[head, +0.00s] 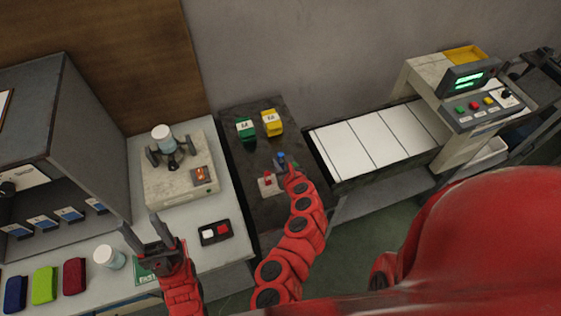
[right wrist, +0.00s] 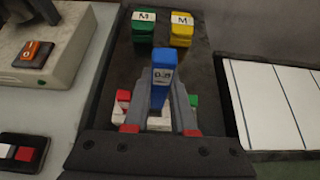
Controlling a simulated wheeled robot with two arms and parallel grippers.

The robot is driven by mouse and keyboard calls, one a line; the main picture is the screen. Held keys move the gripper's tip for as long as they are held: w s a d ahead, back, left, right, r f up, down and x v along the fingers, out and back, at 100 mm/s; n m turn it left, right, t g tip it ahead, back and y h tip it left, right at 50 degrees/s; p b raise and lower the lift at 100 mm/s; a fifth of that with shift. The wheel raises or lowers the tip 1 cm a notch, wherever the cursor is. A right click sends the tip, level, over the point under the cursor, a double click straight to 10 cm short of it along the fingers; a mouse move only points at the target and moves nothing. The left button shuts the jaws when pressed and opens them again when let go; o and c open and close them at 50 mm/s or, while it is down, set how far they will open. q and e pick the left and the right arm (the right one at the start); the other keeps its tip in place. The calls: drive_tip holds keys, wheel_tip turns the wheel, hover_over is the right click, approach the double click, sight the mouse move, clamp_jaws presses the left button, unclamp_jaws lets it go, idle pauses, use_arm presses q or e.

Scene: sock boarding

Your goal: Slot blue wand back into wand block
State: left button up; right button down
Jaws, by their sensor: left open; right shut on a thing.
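The blue wand (right wrist: 161,78) stands between the fingers of my right gripper (right wrist: 160,118), which is shut on it. The wand also shows in the head view (head: 281,157). The wand block (head: 270,187) is pale and sits on the dark bench, with a red wand (head: 267,181) in it. In the right wrist view the block (right wrist: 124,112) lies partly hidden behind the fingers and wand, and a green piece (right wrist: 193,100) shows at its right. My left gripper (head: 143,230) is open and empty over the left counter.
Green (head: 245,128) and yellow (head: 271,122) labelled items stand at the back of the dark bench. A conveyor (head: 375,140) with a control panel is at right. A pale machine (head: 180,190), a small switch tray (head: 215,232) and a white-lidded jar (head: 108,257) are at left.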

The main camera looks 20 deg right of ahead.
drive_tip(key=shift+f+b, duration=0.8)
drive_tip(key=shift+f, duration=0.5)
drive_tip(key=shift+f+b, duration=2.25)
drive_tip(key=shift+f, duration=0.3)
idle(0.4)
drive_tip(key=c, duration=0.7)
unclamp_jaws()
drive_tip(key=shift+o, duration=0.2)
drive_tip(key=shift+r, duration=0.1)
drive_tip(key=shift+s, duration=0.1)
